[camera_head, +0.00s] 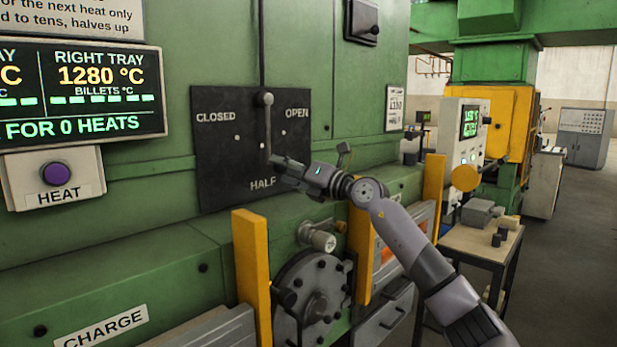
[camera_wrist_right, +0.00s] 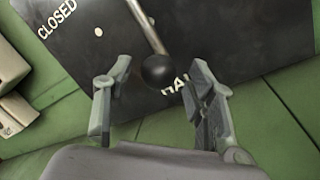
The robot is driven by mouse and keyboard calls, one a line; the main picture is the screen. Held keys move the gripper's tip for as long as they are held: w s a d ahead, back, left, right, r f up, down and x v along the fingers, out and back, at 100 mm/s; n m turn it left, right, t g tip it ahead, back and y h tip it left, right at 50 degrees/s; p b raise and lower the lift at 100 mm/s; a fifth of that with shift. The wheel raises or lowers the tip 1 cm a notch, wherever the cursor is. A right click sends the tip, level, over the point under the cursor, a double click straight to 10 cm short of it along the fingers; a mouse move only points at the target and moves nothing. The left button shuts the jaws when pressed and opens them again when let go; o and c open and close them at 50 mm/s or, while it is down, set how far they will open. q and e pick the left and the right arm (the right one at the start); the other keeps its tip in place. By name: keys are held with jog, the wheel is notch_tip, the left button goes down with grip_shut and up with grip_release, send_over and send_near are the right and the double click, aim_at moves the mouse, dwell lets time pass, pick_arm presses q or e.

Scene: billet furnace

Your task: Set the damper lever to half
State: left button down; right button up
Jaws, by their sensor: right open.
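The damper lever (camera_head: 267,128) hangs from its round pivot on a black plate (camera_head: 225,165) marked CLOSED, OPEN and HALF. It points almost straight down, toward the HALF mark. In the right wrist view its rod (camera_wrist_right: 147,27) ends in a dark ball knob (camera_wrist_right: 160,70). My right gripper (camera_head: 279,166) is at the lever's lower end, and its fingers hide the knob in the head view. In the wrist view the right gripper (camera_wrist_right: 160,92) is open, with the knob between its fingertips and gaps visible on both sides. My left gripper is not in view.
A purple HEAT button (camera_head: 55,173) and a display (camera_head: 83,90) are at the left. A small table (camera_head: 478,241) with grey parts is at the right, with open floor beyond.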

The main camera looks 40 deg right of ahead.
jog(key=r+v, duration=0.1)
jog(key=v, duration=0.8)
jog(key=shift+s+f, duration=0.4)
jog(key=shift+f, duration=0.05)
dwell(0.5)
